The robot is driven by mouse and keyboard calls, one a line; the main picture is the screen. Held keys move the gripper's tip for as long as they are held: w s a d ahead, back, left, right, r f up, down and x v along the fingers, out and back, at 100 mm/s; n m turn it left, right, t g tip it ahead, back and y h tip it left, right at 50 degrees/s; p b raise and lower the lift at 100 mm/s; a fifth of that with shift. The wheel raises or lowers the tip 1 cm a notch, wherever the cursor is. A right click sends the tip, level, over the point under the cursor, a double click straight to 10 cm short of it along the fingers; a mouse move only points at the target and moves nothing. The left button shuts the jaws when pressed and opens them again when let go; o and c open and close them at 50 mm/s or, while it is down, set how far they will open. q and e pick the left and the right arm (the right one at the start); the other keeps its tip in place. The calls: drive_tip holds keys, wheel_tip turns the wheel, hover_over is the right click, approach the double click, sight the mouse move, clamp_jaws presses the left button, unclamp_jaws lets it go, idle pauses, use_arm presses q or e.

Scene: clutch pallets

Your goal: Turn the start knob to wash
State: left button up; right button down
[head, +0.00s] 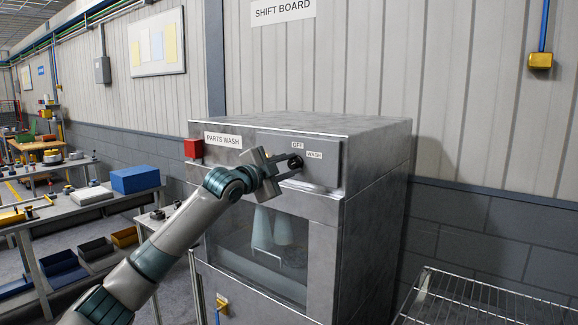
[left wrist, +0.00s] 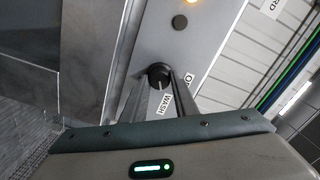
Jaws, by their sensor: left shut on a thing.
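The start knob (head: 296,162) is a small black dial on the front panel of the grey parts washer (head: 375,145). The OFF label (head: 298,146) is above it and the WASH label (head: 314,154) is to its upper right. My left gripper (head: 290,166) is at the panel, shut on the knob. In the left wrist view the knob (left wrist: 158,76) sits between my two fingertips (left wrist: 160,80). A pale line on it seems to point toward the WASH label (left wrist: 164,104). The OFF label (left wrist: 187,79) is partly hidden by a finger.
A red box (head: 193,148) and a PARTS WASH sign (head: 222,140) are on the washer's left front. Its window (head: 262,245) is below the panel. A wire rack (head: 490,300) stands at the right. An orange light (left wrist: 190,2) glows on the panel.

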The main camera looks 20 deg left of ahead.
use_arm(q)
drive_tip(key=o, duration=0.9)
drive_tip(key=shift+r, duration=0.25)
drive_tip(key=shift+o, duration=0.6)
drive_tip(key=shift+w+f, duration=0.2)
drive_tip(key=shift+f, duration=0.05)
drive_tip(key=shift+s+a+f+b, duration=0.1)
drive_tip(key=shift+s+a+b, duration=0.1)
drive_tip(key=shift+s+b, duration=0.25)
drive_tip(key=b+v, duration=0.6)
drive_tip(key=v, duration=1)
drive_tip(key=shift+s, duration=0.25)
